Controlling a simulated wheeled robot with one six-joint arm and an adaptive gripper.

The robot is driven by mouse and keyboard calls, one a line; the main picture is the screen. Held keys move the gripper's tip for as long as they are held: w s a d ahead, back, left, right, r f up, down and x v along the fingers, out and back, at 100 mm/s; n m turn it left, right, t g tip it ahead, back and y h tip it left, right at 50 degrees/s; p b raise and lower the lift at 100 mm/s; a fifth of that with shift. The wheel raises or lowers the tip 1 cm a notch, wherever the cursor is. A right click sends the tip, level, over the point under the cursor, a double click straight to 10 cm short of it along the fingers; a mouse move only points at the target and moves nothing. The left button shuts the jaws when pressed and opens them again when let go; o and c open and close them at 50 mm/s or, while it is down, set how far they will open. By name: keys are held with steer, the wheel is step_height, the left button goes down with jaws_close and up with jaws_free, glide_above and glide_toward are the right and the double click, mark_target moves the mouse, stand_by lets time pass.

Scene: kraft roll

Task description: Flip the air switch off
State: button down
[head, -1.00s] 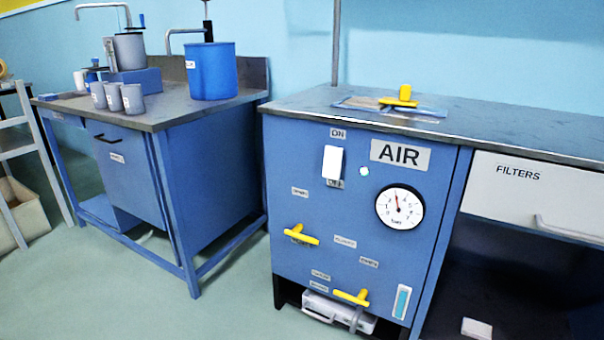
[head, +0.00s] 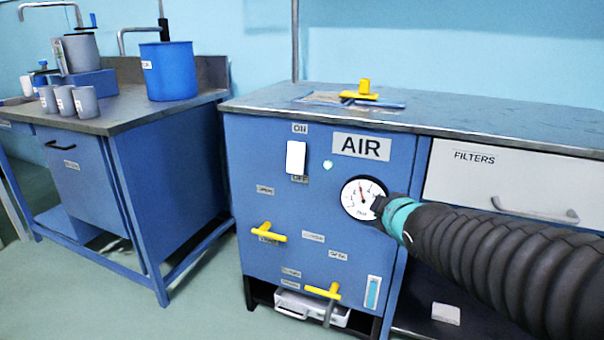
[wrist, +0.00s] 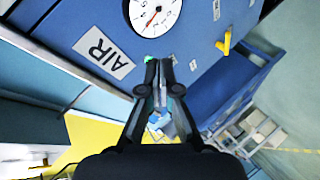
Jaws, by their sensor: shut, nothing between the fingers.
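The air switch (head: 296,157) is a white rocker on the blue cabinet front in the head view, between the ON label (head: 300,128) and the OFF label (head: 299,179). Which way it is tipped is too small to tell. My gripper (wrist: 159,65) is shut and empty in the wrist view, its two dark fingers pointing toward the panel. In the head view my arm comes in from the right, and its dark end covers the gauge's right edge, right of and below the switch. I cannot make out the switch in the wrist view.
The AIR sign (head: 361,146) and round gauge (head: 366,197) are right of the switch. Yellow handles (head: 268,232) stick out lower on the panel. A yellow valve (head: 360,92) lies on the worktop. The FILTERS drawer (head: 500,185) is at right. Open floor lies in front.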

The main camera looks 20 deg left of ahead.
steer(key=w+a+n+y, duration=0.3)
steer(key=a+n+y, duration=0.3)
steer(key=a, duration=1.1)
steer(key=n, duration=0.2)
steer(key=shift+w+r+n, duration=0.15)
steer(key=shift+r+n, duration=0.1)
steer(key=shift+n, duration=0.15)
steer(key=p, duration=0.2)
glide_toward(290, 167)
steer(key=x, duration=0.5)
steer(key=shift+a+r, duration=0.15)
steer(key=shift+a, duration=0.25)
steer(key=shift+w, duration=0.4)
steer(key=shift+f, duration=0.3)
